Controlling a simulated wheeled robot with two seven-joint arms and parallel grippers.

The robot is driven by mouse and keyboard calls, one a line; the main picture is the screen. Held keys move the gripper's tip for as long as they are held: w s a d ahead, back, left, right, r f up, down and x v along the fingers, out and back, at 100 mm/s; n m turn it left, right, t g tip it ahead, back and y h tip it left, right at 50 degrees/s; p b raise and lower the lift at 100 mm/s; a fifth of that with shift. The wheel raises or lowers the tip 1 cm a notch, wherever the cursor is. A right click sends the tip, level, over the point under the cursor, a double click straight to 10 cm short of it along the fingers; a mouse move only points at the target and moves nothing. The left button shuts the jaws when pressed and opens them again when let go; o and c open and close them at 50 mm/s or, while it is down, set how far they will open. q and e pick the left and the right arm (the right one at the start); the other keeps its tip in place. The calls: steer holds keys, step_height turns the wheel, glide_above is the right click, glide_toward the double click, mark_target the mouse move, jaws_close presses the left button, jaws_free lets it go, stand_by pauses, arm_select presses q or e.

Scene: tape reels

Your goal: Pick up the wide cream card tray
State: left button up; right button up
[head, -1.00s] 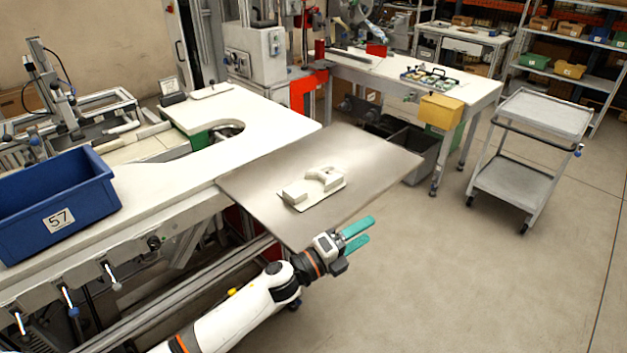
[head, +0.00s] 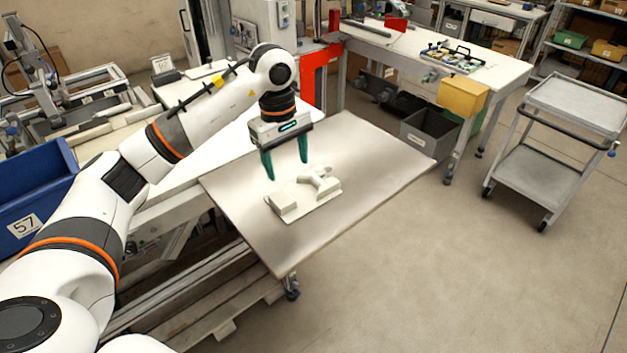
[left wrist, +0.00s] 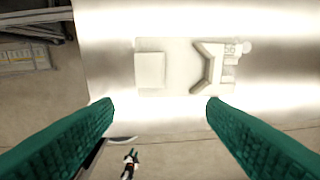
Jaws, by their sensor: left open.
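The cream card tray (head: 312,208) lies flat on the grey metal table top. It is a low plate with a raised block at its left end and a notched raised part at its right. My left gripper (head: 287,172) points down above the tray's back left side, its two green fingers apart and empty. In the left wrist view the tray (left wrist: 182,88) lies beyond the open fingertips (left wrist: 158,106), with the block at left and the notched part, marked 56, at right. The gripper does not appear to touch it. My right gripper is not in view.
The metal table top (head: 365,160) is otherwise bare around the tray. A white worktop and a blue bin (head: 35,190) marked 57 are at left. A yellow box (head: 463,97) hangs on the bench behind. A grey trolley (head: 545,150) stands at right on open floor.

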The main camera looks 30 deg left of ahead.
arm_select(q)
steer(key=a, duration=0.2)
steer(key=p, duration=0.2)
glide_above(282, 198)
steer(key=shift+y, duration=0.4)
step_height(282, 198, down, 5)
steer(key=shift+s+f, duration=0.1)
steer(key=shift+s, duration=0.05)
steer(key=shift+f+p, duration=0.3)
steer(key=shift+f, duration=0.2)
step_height(282, 198, down, 4)
steer(key=shift+r+p, duration=0.2)
steer(key=shift+p, duration=0.7)
steer(key=shift+w+f, duration=0.2)
steer(key=shift+f, duration=0.4)
steer(key=c, duration=1.2)
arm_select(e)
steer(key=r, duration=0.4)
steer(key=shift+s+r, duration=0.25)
